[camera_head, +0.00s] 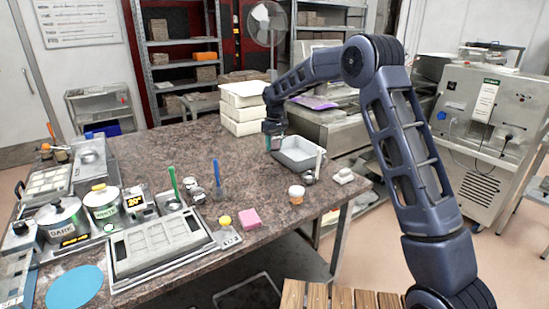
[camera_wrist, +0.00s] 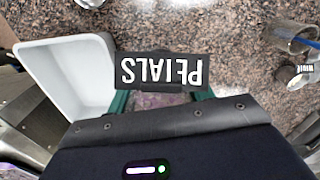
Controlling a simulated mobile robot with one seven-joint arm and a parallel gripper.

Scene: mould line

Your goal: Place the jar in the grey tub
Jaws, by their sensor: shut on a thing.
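My gripper (camera_head: 273,133) is at the far side of the table, just left of the grey tub (camera_head: 281,160). In the wrist view, its green fingers (camera_wrist: 161,96) are shut on the jar (camera_wrist: 160,72), which has a black label reading PETALS and pinkish contents below the label. The tub (camera_wrist: 45,62) also shows in the wrist view, left of the jar, and its visible inside is empty. The jar is beside the tub, not over it. In the head view the jar is small and mostly hidden by my gripper.
White stacked boxes (camera_head: 243,108) stand behind my gripper. A grey mould tray (camera_head: 160,250) lies front left. Table left of my gripper is clear.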

